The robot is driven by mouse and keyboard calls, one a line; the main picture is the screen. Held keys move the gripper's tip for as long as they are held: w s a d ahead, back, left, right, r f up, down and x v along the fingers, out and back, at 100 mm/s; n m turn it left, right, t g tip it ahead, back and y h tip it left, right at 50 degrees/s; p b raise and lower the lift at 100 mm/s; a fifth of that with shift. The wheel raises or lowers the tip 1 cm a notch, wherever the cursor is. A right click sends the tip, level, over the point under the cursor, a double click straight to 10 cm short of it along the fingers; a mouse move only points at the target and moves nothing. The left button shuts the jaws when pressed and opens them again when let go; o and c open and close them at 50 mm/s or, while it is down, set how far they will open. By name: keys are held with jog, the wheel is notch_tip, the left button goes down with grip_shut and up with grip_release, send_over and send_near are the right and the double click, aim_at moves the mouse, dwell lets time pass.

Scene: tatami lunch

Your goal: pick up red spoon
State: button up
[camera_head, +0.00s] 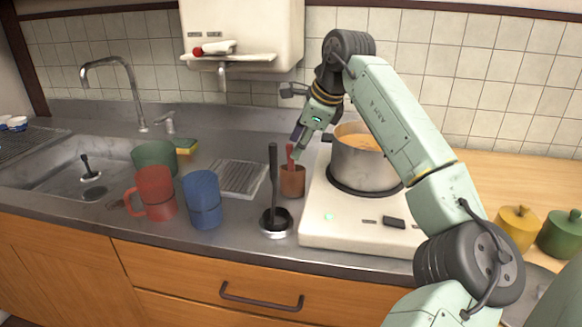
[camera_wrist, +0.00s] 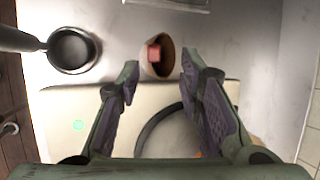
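The red spoon (camera_head: 290,157) stands upright in a small reddish-brown cup (camera_head: 292,184) on the counter, left of the stove. In the wrist view the red spoon (camera_wrist: 154,53) shows end-on inside the cup (camera_wrist: 167,66), its lower part hidden. My gripper (camera_head: 299,138) is above the cup, close to the top of the spoon. In the wrist view my gripper (camera_wrist: 160,72) is open, one finger on each side of the cup's near edge, with nothing between the fingertips that I can see held. I cannot tell whether a finger touches the spoon.
A black-handled ladle (camera_head: 273,172) stands in a round holder just left of the cup. A pot (camera_head: 364,166) of soup sits on the white stove (camera_head: 335,222) to the right. Blue (camera_head: 202,200) and red (camera_head: 155,192) mugs stand farther left, near the sink.

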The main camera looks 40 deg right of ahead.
aim_at(291, 167)
jog(key=p+x, duration=0.1)
jog(key=x, duration=0.5)
jog(key=shift+s+a+f+p, duration=0.15)
jog(key=shift+a+p, duration=0.1)
jog(key=shift+p, duration=0.15)
grip_shut()
